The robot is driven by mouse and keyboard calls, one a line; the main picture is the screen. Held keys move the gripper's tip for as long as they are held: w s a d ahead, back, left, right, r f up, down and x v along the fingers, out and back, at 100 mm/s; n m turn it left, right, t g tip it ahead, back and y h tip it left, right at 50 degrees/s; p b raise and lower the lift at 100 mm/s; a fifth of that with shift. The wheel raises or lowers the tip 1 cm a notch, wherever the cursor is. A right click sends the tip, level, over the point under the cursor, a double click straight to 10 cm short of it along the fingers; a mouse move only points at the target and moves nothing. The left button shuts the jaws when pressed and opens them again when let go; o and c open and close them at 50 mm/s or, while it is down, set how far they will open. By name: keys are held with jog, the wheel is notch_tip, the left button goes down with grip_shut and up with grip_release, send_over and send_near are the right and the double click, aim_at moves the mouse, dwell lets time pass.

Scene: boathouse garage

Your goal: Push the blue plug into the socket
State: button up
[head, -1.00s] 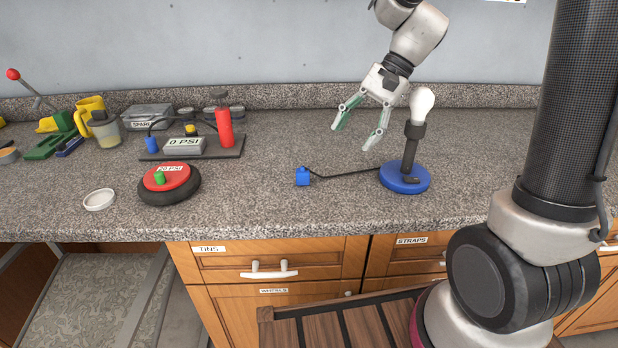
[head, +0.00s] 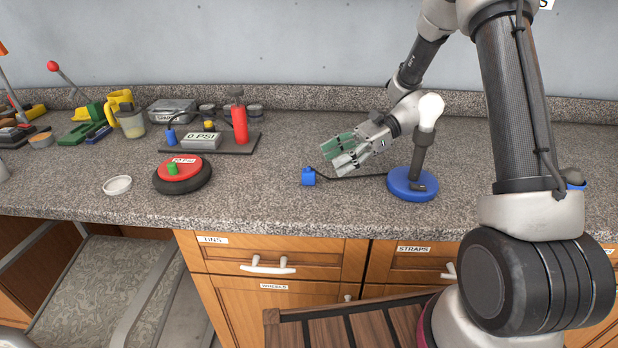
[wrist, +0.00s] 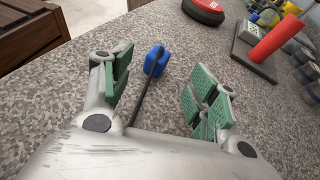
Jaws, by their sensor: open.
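The blue plug (head: 308,176) lies on the speckled counter, at the end of a black cord from the lamp with a blue base (head: 412,186) and a white bulb. My gripper (head: 336,154) is open and empty, just right of the plug, low over the counter and pointing left. In the wrist view the plug (wrist: 155,60) shows ahead, beyond and between the spread green-padded fingers (wrist: 160,88), apart from both. The cord runs back from it between the fingers. I make out no socket in either view.
A red-topped wheel (head: 182,175) and a white lid (head: 117,185) lie to the left. Behind them stands a pump board with a red cylinder (head: 239,124). The lamp stands close to the right of my gripper. Counter around the plug is clear.

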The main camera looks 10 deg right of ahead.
aim_at(312, 169)
jog(key=x, duration=0.7)
jog(key=shift+s, duration=0.1)
jog(key=c, duration=1.2)
jog(key=shift+r, duration=0.1)
